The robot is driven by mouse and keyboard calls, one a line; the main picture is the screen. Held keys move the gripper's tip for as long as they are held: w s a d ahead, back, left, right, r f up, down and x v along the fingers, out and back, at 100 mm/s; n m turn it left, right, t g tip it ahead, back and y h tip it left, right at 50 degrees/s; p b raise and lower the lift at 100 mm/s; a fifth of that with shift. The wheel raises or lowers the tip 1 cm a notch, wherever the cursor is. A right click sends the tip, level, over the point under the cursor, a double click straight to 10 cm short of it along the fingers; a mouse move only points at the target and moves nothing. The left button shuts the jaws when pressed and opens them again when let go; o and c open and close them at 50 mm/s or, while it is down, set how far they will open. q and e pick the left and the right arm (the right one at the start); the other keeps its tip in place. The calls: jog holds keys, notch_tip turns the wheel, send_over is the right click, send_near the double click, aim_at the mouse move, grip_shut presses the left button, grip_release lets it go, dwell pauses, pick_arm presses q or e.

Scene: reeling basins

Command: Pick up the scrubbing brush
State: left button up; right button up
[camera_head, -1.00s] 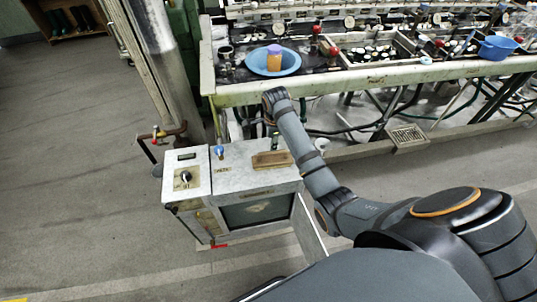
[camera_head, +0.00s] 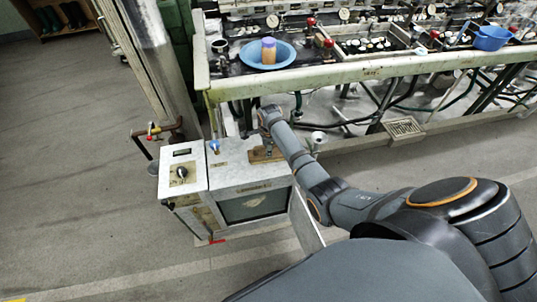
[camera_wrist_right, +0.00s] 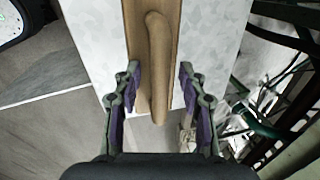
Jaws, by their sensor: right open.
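The scrubbing brush (camera_head: 256,157), a brown wooden block, lies on the pale top of a metal cabinet (camera_head: 226,177) in the head view. My right gripper (camera_head: 267,148) points down at it and hides part of it. In the right wrist view the brush (camera_wrist_right: 157,42) shows a raised rounded grip along its length. The open fingers of my right gripper (camera_wrist_right: 159,75) stand on either side of it, with gaps between pads and wood. My left gripper is not in view.
A blue knob (camera_head: 214,146) stands on the cabinet top beside the brush. Behind is a long bench (camera_head: 370,73) with a blue basin (camera_head: 250,57) holding an orange and purple container. A metal post (camera_head: 160,65) rises at left. Floor at left is clear.

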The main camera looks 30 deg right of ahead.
grip_shut()
dwell(0.5)
jog(key=shift+r, duration=0.65)
jog(key=s+d+r+p, duration=0.2)
jog(key=s+d+r, duration=0.1)
jog(key=s+r, duration=0.8)
jog(key=s, duration=0.2)
jog(key=shift+s+d+r, duration=0.25)
jog(key=shift+s+r, duration=0.05)
jog(key=shift+r, duration=0.1)
jog(key=c, duration=0.8)
grip_release()
grip_shut()
